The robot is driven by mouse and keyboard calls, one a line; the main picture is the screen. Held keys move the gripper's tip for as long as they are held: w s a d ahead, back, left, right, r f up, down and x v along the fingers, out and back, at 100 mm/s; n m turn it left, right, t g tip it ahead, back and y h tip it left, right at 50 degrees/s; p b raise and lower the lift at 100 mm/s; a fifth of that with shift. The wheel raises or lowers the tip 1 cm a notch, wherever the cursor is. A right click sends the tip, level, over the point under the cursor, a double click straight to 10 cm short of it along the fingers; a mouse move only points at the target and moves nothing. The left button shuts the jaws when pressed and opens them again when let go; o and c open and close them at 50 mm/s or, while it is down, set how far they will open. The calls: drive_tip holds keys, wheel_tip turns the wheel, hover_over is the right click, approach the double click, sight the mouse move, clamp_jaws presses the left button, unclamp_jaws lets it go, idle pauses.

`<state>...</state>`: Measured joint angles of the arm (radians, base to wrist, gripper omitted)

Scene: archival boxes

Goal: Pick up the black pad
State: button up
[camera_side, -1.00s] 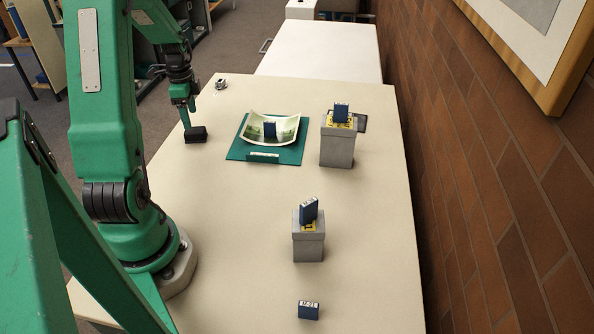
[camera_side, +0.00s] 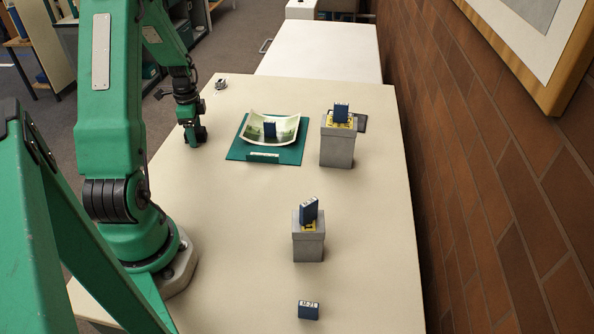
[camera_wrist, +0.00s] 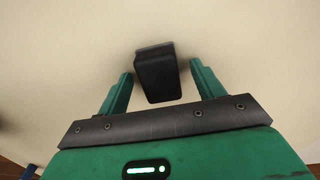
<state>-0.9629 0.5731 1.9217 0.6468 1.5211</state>
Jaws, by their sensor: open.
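The black pad (camera_wrist: 157,76) is a small dark block on the pale table. In the wrist view it sits between the two green fingers of my gripper (camera_wrist: 160,73), with a gap on both sides. The fingers are open and do not hold it. In the side view my gripper (camera_side: 194,136) is low at the table's left side, over the pad's spot. There the dark gripper parts and the pad blend together, and the pad is mostly hidden.
Two grey boxes (camera_side: 337,150) (camera_side: 307,248) carry blue boxes. Another blue box (camera_side: 308,311) lies near the front.

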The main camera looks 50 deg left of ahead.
sight(197, 131)
idle(0.5)
drive_tip(key=c, duration=1.1)
drive_tip(key=shift+o, duration=0.2)
drive_tip(key=shift+r, duration=0.15)
drive_tip(key=shift+r, duration=0.6)
drive_tip(key=r, duration=0.1)
drive_tip(key=d+r, duration=0.1)
drive_tip(key=r, duration=0.1)
drive_tip(key=shift+w, duration=0.2)
drive_tip(key=w+d+r, duration=0.4)
drive_tip(key=d+r, duration=0.2)
drive_tip(key=d, duration=0.3)
drive_tip(key=shift+w+d+r, duration=0.15)
drive_tip(key=shift+d+r, duration=0.05)
drive_tip(key=shift+d, duration=0.15)
